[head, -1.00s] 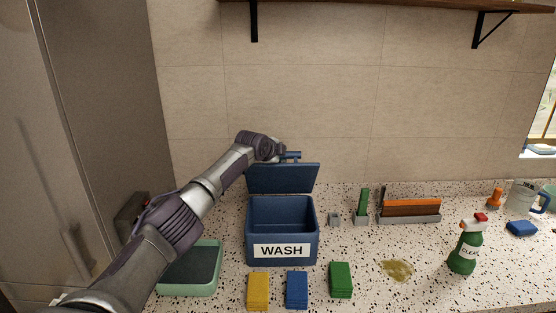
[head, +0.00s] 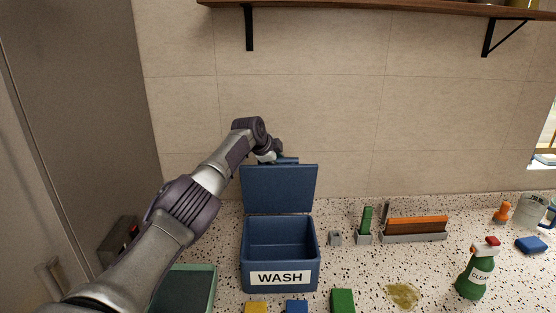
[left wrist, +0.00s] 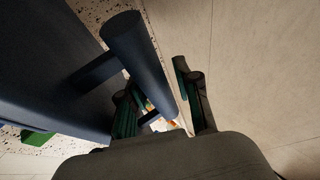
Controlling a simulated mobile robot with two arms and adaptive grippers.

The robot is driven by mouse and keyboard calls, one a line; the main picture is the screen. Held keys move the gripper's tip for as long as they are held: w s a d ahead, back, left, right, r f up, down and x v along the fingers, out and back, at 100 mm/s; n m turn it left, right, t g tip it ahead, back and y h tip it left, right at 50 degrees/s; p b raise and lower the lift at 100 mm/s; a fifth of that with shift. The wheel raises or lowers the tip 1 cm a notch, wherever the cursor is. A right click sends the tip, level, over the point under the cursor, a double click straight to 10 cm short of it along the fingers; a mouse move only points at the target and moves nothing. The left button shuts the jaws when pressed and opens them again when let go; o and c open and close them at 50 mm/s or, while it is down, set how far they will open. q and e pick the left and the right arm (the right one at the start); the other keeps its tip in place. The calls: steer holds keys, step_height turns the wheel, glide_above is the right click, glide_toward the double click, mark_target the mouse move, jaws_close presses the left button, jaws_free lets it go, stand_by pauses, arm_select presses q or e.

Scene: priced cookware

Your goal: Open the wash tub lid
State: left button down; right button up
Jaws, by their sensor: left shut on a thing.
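The blue wash tub (head: 248,262) stands on the counter with a white WASH label (head: 280,278) on its front. Its blue lid (head: 278,189) stands raised at the back edge, roughly upright, and the tub's inside shows empty. My left gripper (head: 275,156) is behind the lid's top edge, at the lid's bar handle (head: 289,161). In the left wrist view the handle (left wrist: 137,48) runs between the two fingers of my left gripper (left wrist: 162,108), which is shut on it. The lid (left wrist: 48,70) fills the left side there. My right gripper is not in view.
A green tray (head: 205,292) lies left of the tub, beneath my left arm. Yellow (head: 256,308), blue (head: 297,307) and green sponges (head: 343,300) lie in front. A brush holder (head: 413,236) and a green spray bottle (head: 475,272) stand right. The wall is behind.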

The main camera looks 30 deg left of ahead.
arm_select(q)
steer(key=shift+w+a+r, duration=0.15)
steer(key=shift+a+r, duration=0.1)
steer(key=shift+r, duration=0.05)
steer(key=c, duration=1.3)
jaws_free()
steer(key=shift+o, duration=0.2)
steer(key=shift+f, duration=0.35)
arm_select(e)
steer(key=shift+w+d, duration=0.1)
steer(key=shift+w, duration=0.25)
